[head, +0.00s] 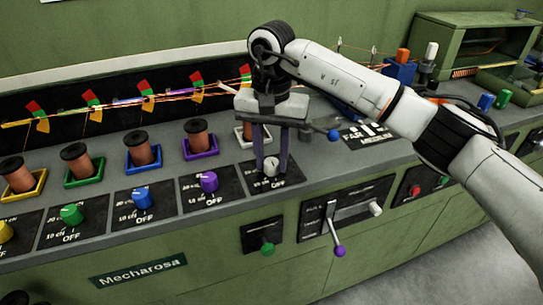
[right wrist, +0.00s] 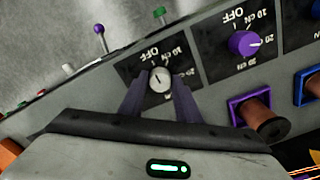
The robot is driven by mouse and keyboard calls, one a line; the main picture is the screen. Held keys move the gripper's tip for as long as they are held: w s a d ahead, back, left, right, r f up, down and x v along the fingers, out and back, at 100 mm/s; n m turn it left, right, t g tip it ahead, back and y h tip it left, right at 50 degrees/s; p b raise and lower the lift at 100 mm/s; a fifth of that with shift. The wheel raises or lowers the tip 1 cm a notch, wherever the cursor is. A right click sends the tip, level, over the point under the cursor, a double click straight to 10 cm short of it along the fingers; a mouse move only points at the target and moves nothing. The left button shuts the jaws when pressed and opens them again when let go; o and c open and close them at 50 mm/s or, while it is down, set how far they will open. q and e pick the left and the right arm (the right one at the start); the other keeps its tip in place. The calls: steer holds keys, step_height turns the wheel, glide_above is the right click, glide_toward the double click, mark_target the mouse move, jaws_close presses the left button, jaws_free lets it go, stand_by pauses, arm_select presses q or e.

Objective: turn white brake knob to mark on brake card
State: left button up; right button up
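The white brake knob (head: 271,167) sits on a black dial plate (head: 292,174) on the sloping front of the bench. It also shows in the right wrist view (right wrist: 160,79), with OFF and cN lettering around it. My left gripper is not in view.
Purple (head: 209,182), blue (head: 142,198) and green (head: 72,215) knobs stand in a row to the left, with copper spools behind them. A purple-tipped lever (head: 339,250) projects from the front panel below. Orange threads cross behind my gripper.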

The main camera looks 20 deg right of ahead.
steer(key=c, duration=0.5)
steer(key=shift+c, duration=0.2)
steer(key=shift+m, duration=0.3)
steer(key=m+p, duration=0.1)
steer(key=m, duration=0.3)
steer(key=shift+r+m, duration=0.1)
steer(key=shift+m, duration=0.3)
steer(key=m, duration=1)
steer(key=shift+m+p, duration=0.35)
steer(key=shift+m, duration=0.05)
steer(key=m, duration=0.5)
steer(key=shift+m, duration=0.4)
